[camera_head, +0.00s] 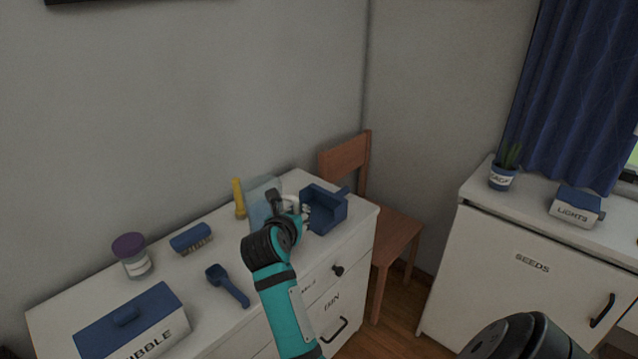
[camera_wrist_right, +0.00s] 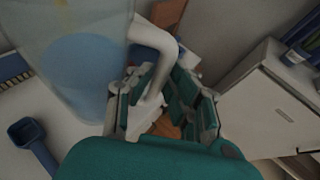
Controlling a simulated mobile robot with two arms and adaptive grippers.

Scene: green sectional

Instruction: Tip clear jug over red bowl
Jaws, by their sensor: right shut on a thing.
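The clear, pale blue jug (camera_head: 262,197) is at the back of the white dresser, with its white handle toward my right gripper. In the right wrist view the jug (camera_wrist_right: 75,50) fills the upper left, with a blue area inside. Its white handle (camera_wrist_right: 152,40) runs down between the fingers. My right gripper (camera_head: 291,207) is shut on the handle; its fingers also show in the wrist view (camera_wrist_right: 165,103). I cannot tell whether the jug's base touches the dresser. No red bowl shows in either view. My left gripper is not in view.
On the dresser (camera_head: 222,312) are a blue holder (camera_head: 325,209) close right of the gripper, a yellow object (camera_head: 239,199), a brush (camera_head: 190,239), a purple-lidded jar (camera_head: 132,257), a blue scoop (camera_head: 228,286) and a lidded box (camera_head: 135,325). A wooden chair (camera_head: 395,240) and white cabinet (camera_head: 535,275) stand right.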

